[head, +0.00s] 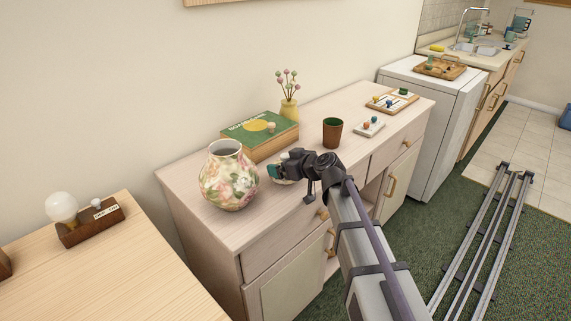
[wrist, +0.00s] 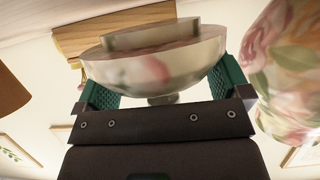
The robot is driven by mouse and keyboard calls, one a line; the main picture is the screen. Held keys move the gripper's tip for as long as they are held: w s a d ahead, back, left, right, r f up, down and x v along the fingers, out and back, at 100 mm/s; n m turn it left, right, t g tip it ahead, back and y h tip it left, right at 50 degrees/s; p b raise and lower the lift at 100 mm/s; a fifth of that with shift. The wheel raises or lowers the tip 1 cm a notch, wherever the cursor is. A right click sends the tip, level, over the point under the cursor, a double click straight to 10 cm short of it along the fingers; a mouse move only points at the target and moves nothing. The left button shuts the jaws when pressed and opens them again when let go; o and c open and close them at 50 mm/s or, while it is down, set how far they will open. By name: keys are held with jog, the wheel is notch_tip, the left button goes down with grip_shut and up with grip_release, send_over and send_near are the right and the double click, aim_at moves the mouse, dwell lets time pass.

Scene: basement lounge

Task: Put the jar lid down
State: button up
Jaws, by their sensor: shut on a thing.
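The pale jar lid (wrist: 155,65) is between the green fingertips of my gripper (wrist: 163,88) in the wrist view, its small knob toward the gripper body. In the head view my gripper (head: 275,172) is low over the sideboard, just right of the floral jar. It hides most of the lid; a pale edge (head: 284,182) shows under the fingers. I cannot tell whether the lid touches the sideboard top. The round jar (head: 229,180) stands upright with its dark mouth uncovered. It also shows at the right of the wrist view (wrist: 292,75).
Some bare top lies in front of the jar.

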jog(key=o, duration=0.7)
jog(key=shift+s+f, duration=0.1)
jog(key=shift+f, duration=0.15)
